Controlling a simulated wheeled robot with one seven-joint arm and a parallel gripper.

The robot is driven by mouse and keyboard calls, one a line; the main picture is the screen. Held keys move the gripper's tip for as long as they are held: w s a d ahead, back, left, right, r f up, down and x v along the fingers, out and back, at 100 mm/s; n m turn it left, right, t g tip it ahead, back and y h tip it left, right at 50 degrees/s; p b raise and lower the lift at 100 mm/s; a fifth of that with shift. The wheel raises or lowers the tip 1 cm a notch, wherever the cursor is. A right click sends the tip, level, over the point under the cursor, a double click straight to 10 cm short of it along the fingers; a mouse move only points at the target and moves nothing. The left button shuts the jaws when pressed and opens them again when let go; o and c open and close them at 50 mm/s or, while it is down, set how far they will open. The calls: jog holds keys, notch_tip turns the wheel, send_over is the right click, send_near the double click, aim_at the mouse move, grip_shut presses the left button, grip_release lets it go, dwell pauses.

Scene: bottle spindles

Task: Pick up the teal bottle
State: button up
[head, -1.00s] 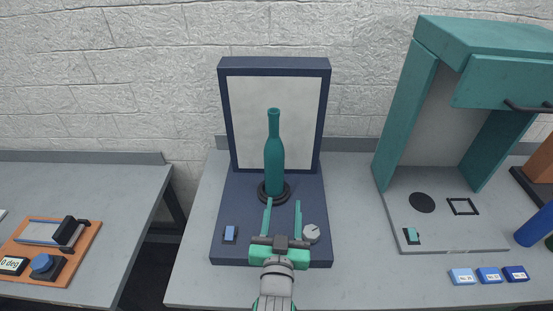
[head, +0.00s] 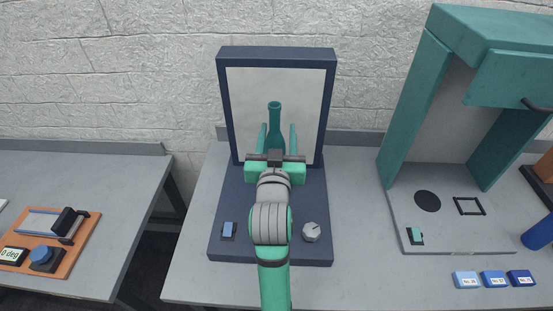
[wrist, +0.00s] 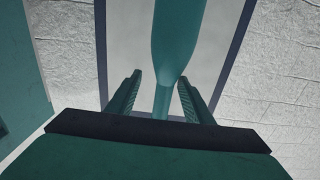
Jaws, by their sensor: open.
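The teal bottle (head: 275,116) stands upright in front of the pale panel of a navy stand; my arm hides its lower part and base in the head view. My gripper (head: 278,128) is open, with one green finger on each side of the bottle. In the wrist view, the picture is inverted: the bottle (wrist: 178,40) has its wide body at the top and its narrow neck between the open fingers of my gripper (wrist: 161,78). Gaps show between the neck and both fingers, so I see no grip on it.
The navy stand (head: 225,185) has a blue switch (head: 229,229) and a grey knob (head: 311,232) on its base. A teal cabinet (head: 405,110) stands to the right. Several blue labelled blocks (head: 494,279) lie at front right. An orange board (head: 75,255) lies on the left table.

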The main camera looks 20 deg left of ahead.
jog(key=shift+w+a, duration=0.4)
jog(key=shift+w, duration=0.05)
jog(key=x, duration=0.3)
jog(key=shift+a+r, duration=0.1)
jog(key=shift+a, duration=0.15)
jog(key=shift+w+a, duration=0.1)
jog(key=shift+w, duration=0.5)
jog(key=c, duration=0.3)
jog(key=shift+s, duration=0.1)
grip_shut()
